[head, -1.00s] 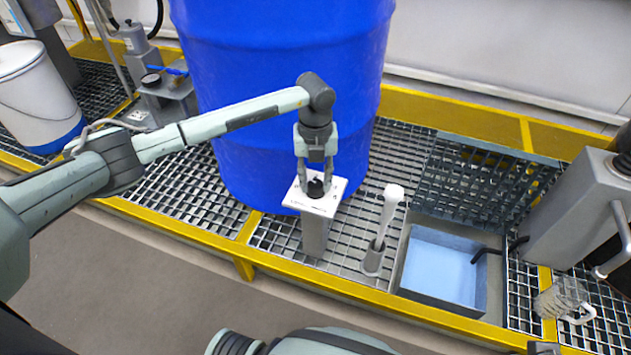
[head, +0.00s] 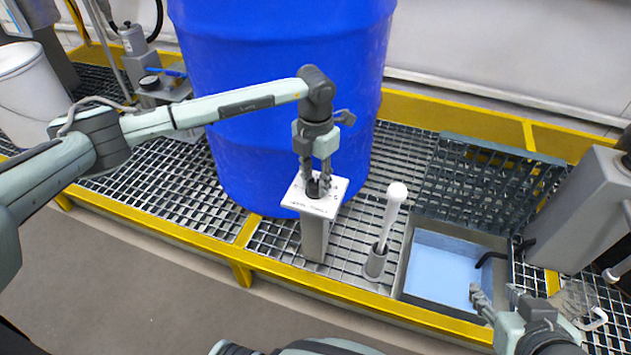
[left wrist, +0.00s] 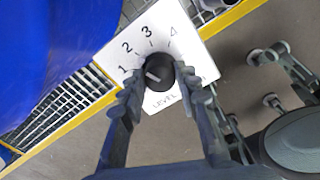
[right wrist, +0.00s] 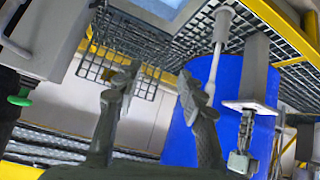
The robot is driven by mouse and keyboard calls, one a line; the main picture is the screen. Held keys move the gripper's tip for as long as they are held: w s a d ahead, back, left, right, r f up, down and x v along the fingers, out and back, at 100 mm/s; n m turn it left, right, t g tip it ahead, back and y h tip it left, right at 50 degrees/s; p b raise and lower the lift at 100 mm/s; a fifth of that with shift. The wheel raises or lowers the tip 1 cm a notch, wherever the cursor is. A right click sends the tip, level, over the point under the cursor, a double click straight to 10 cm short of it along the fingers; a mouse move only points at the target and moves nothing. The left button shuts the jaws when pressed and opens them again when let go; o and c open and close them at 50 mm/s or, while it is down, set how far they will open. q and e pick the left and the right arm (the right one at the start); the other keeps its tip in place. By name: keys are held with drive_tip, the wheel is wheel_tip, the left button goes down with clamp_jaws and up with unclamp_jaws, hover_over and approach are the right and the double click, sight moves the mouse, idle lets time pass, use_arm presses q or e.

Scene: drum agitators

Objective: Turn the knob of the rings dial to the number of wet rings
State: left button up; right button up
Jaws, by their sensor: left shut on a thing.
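A dial on a grey post has a white plate (head: 337,187) with a black knob (left wrist: 157,72) and the numbers 1 to 4 visible. In the left wrist view its label seems to read "LEVEL". The knob's white line seems to point left, near 1. My left gripper (head: 319,178) points down over the plate, its fingers (left wrist: 158,95) shut around the knob. My right gripper (head: 497,298) is open and empty at the lower right, its fingers (right wrist: 152,85) apart in the right wrist view. I cannot make out any wet rings.
A large blue drum (head: 275,90) stands behind the dial. A white-headed rod (head: 391,215) stands in a grey holder right of it. Further right is a tray with a blue bottom (head: 440,270). A white bucket (head: 30,95) stands left.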

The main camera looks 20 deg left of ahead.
sight(315, 183)
use_arm(q)
drive_tip(key=shift+m, duration=0.4)
drive_tip(key=o, duration=1.2)
drive_tip(key=shift+c, duration=0.2)
drive_tip(key=shift+r, duration=0.1)
wheel_tip(315, 183, up, 12)
